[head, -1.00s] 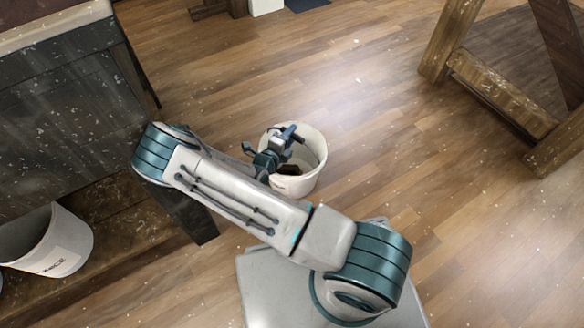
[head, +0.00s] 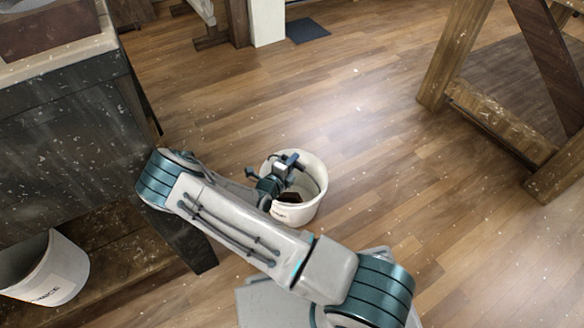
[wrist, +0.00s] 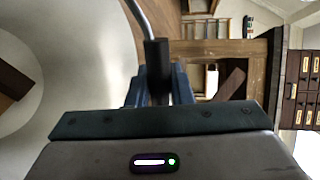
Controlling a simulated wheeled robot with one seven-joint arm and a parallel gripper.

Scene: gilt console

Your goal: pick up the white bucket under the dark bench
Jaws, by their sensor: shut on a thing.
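A white bucket (head: 312,210) is out on the wooden floor, to the right of the dark bench (head: 70,140). A brown block lies inside it. My gripper (head: 287,168) is at the bucket's mouth, shut on its handle. In the wrist view a thin metal handle with a dark grip (wrist: 157,52) runs between my blue fingers (wrist: 157,85), and the bucket's pale inside (wrist: 80,60) fills the left. I cannot tell whether the bucket touches the floor.
A wooden trestle frame (head: 490,120) stands at the right. A white post (head: 267,22) and a dark blue mat (head: 308,30) are at the back. The floor in the middle and right is clear.

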